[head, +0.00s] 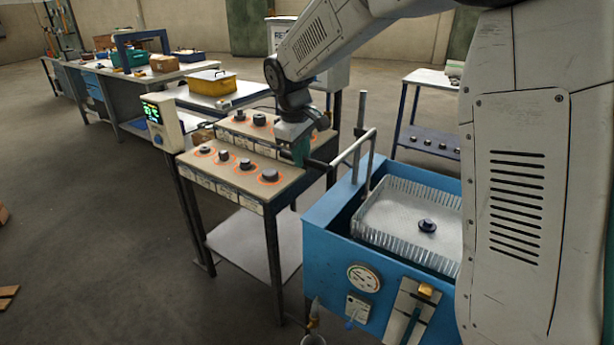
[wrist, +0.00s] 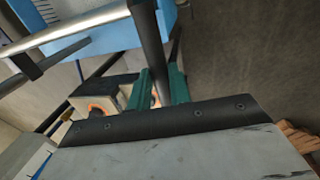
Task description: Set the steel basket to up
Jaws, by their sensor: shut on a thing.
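The steel basket (head: 392,226), a shallow ribbed tray, sits within the blue tank (head: 325,222), its floor near the tank's rim. A dark round piece (head: 428,226) lies on the basket. A grey metal handle bar (head: 352,147) rises at the tank's left side, with a dark grip sticking out to the left. My gripper (head: 303,150), with green fingers, is at that grip, left of the tank. In the wrist view its fingers (wrist: 157,88) are shut around the dark grip (wrist: 150,40). My arm hides the basket's right side.
A stand with several dark pieces in orange rings (head: 240,163) stands left of the tank, close to my gripper. A display box (head: 162,122) is at its left. A yellow bin (head: 211,82) and a side table (head: 432,78) stand behind. The floor at left is mostly clear.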

